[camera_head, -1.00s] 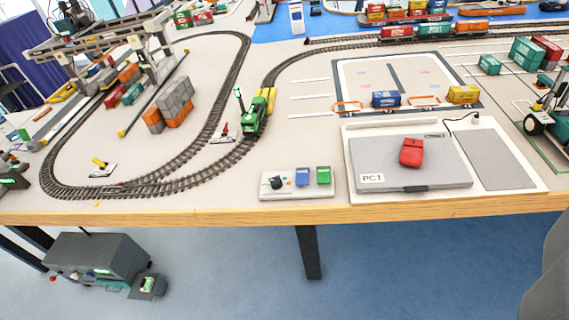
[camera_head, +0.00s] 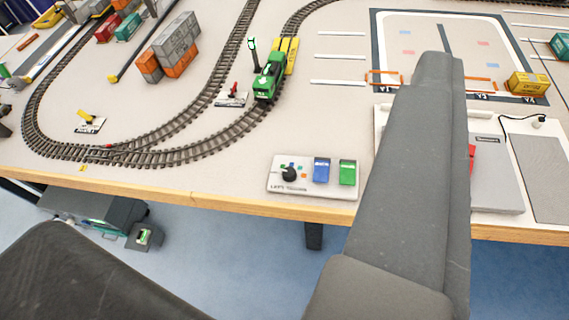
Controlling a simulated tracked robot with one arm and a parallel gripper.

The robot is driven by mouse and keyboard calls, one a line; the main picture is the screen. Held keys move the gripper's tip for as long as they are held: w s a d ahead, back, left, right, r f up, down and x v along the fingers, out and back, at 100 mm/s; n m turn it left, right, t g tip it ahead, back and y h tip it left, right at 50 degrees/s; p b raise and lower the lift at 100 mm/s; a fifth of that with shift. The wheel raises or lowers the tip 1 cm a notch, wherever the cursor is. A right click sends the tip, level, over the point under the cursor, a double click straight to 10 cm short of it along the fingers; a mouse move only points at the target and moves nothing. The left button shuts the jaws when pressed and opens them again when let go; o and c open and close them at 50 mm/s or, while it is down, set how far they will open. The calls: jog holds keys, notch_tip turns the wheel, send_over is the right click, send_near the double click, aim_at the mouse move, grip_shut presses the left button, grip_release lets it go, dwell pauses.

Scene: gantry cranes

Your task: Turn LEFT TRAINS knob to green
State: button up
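The white control panel (camera_head: 330,190) lies flat at the table's front edge, with small lettering that seems to read LEFT TRAINS. Its black round knob (camera_head: 289,173) sits at the left, with small coloured marks, green among them, above it. The knob's pointing direction is too small to tell. A blue switch (camera_head: 321,170) and a green switch (camera_head: 347,172) stand to its right. My gripper (camera_head: 250,160) shows as a long grey finger at right and a dark rounded part at lower left, wide apart and empty. Neither visibly touches the knob.
A green locomotive (camera_head: 268,80) stands on the looped track (camera_head: 190,150) behind the panel. Grey and orange containers (camera_head: 172,45) stand inside the loop. The table around the panel's left is clear.

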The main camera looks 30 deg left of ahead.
jog(key=o, duration=0.3)
jog(key=shift+w, duration=0.1)
jog(key=w+a+f+n+g+p, duration=0.2)
jog(key=w+f+n+p, duration=0.15)
jog(key=w, duration=0.35)
jog(key=w+a+f+n+g+h+p, duration=0.1)
jog(key=w+a+f+n+g+p, duration=0.2)
jog(key=w, duration=0.4)
jog(key=w+a+f+n+g+p, duration=0.1)
jog(key=w+a+f+n+g, duration=0.1)
jog(key=w+f, duration=0.4)
jog(key=n+g+y+p, duration=0.1)
jog(key=n+g+p, duration=0.7)
jog(key=n, duration=0.5)
send_over(290, 170)
notch_tip(290, 170, down, 22)
jog(key=r, duration=0.1)
notch_tip(290, 170, down, 14)
jog(key=shift+f+b, duration=0.1)
jog(key=shift+b, duration=1.15)
